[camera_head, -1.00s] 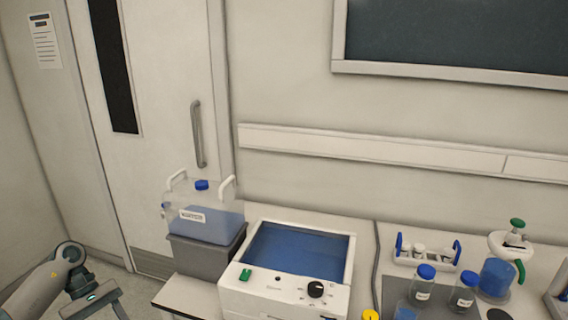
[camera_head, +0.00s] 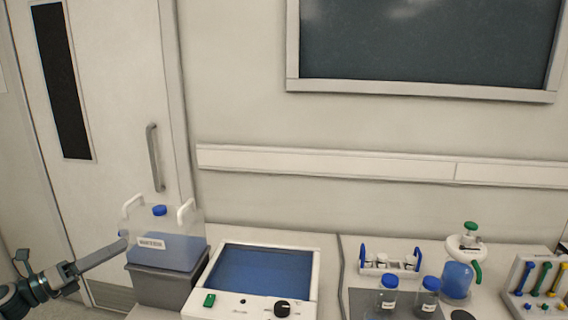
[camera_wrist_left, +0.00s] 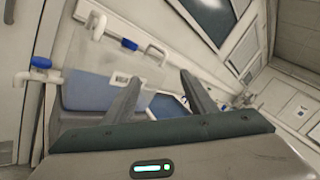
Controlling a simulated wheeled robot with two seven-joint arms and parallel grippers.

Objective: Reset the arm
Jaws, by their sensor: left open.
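My left gripper (camera_wrist_left: 165,95) is open in the left wrist view, with its two dark fingers apart and nothing between them. In the head view my left arm comes in at the lower left, and the gripper (camera_head: 100,258) shows edge-on there, just left of the water container. From this side it overlaps the container's edge in the picture; I cannot tell whether they touch. The clear container (camera_head: 172,247) with blue liquid, a blue cap and white handles sits on a grey block (camera_head: 160,288). It also shows behind the fingers in the left wrist view (camera_wrist_left: 95,90). My right gripper is out of view.
A white water bath (camera_head: 262,268) with a dial stands right of the container. Blue-capped bottles (camera_head: 388,292), a small rack (camera_head: 390,262), a white and blue apparatus (camera_head: 458,275) and a rack with colored tools (camera_head: 538,280) stand further right.

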